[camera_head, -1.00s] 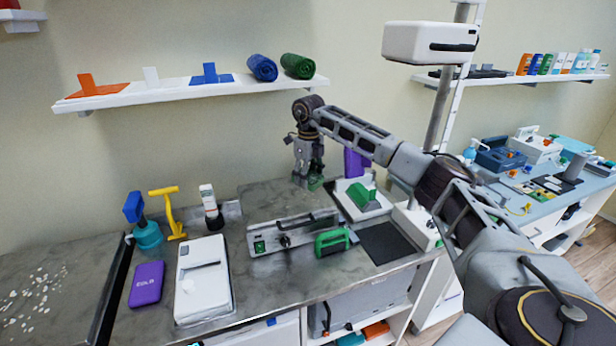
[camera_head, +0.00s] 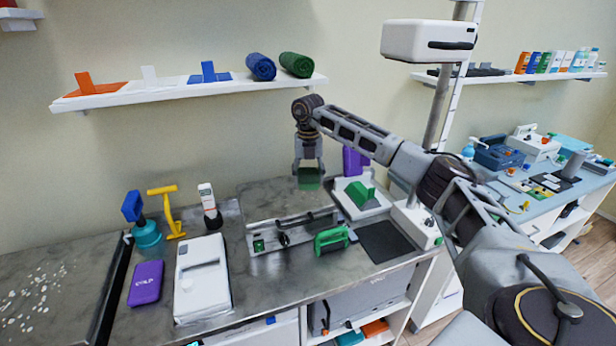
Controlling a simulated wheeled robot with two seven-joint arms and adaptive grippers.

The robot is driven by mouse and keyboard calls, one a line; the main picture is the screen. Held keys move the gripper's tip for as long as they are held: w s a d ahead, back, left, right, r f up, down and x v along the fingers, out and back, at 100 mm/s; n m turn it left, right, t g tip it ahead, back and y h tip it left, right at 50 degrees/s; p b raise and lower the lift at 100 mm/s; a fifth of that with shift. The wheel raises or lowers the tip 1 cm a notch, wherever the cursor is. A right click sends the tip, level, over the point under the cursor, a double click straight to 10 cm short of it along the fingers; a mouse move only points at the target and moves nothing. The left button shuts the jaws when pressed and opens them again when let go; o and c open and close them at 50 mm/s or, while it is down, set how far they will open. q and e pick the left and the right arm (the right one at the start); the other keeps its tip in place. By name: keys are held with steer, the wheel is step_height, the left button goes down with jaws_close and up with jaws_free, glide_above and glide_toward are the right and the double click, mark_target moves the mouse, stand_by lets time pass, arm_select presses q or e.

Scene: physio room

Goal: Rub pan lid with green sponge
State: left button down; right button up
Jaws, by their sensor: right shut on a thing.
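My right gripper (camera_head: 309,171) is shut on a green sponge (camera_head: 309,183), a small dark green block between its fingers. The sponge shows in front of the grey counter's back part, near the wall; I cannot tell whether it touches the counter. A flat metal piece with a long dark bar handle, seemingly the pan lid (camera_head: 268,232), lies in front of the gripper, toward the counter's front. The sponge appears apart from it. My left gripper is not in view.
A green handled object (camera_head: 331,240) stands at the metal piece's right end. A white tray (camera_head: 350,207) with a green block is to the right. A white box (camera_head: 203,280) and purple pack (camera_head: 146,283) lie left. A shelf (camera_head: 190,94) runs above.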

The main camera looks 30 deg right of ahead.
steer(key=shift+m, duration=2.2)
